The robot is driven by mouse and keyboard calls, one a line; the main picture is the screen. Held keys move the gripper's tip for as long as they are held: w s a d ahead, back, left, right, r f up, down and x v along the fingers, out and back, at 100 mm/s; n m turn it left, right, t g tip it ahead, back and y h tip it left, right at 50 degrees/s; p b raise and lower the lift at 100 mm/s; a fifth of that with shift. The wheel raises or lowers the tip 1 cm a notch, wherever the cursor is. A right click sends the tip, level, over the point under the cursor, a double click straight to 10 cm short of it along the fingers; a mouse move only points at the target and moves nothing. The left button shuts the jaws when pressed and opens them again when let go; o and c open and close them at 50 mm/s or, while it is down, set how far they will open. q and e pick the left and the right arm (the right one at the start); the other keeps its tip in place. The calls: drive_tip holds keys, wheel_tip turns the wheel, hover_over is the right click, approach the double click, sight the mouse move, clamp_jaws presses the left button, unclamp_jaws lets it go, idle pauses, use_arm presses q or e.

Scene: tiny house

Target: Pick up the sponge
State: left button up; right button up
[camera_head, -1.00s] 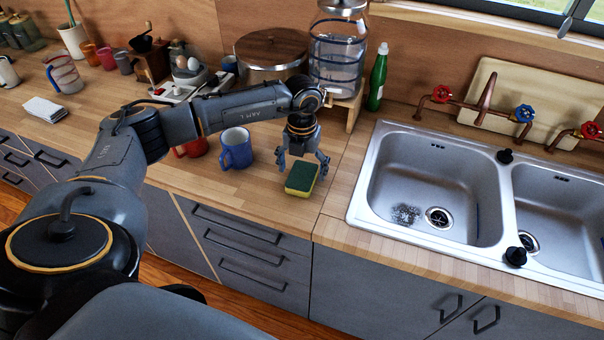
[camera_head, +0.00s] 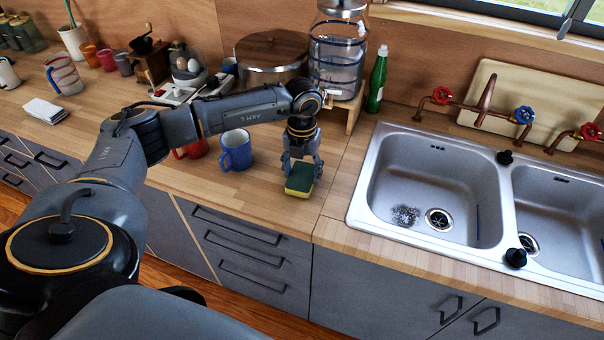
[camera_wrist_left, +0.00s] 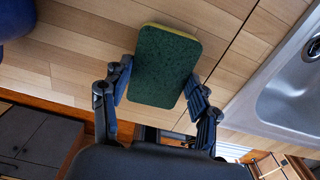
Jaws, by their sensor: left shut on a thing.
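The sponge (camera_head: 300,181) is green on top and yellow below. It is on the wooden counter, left of the sink, in the head view. My left gripper (camera_head: 302,170) is over it, shut on its two sides. In the left wrist view the sponge's green face (camera_wrist_left: 164,68) fills the space between the two fingers of the left gripper (camera_wrist_left: 160,92). I cannot tell whether the sponge touches the counter or is slightly above it. My right gripper does not show.
A blue mug (camera_head: 235,150) and a red mug (camera_head: 191,149) stand left of the sponge. A green bottle (camera_head: 377,80) and a glass dispenser (camera_head: 338,62) stand behind. The metal sink (camera_head: 357,200) is to the right. The counter's front edge is close to the sponge.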

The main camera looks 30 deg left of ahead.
use_arm(q)
drive_tip(key=shift+r, duration=0.4)
drive_tip(key=s+d+r+b, duration=0.5)
drive_tip(key=s+d+r, duration=0.4)
drive_tip(key=s+r, duration=0.2)
drive_tip(key=shift+r, duration=0.4)
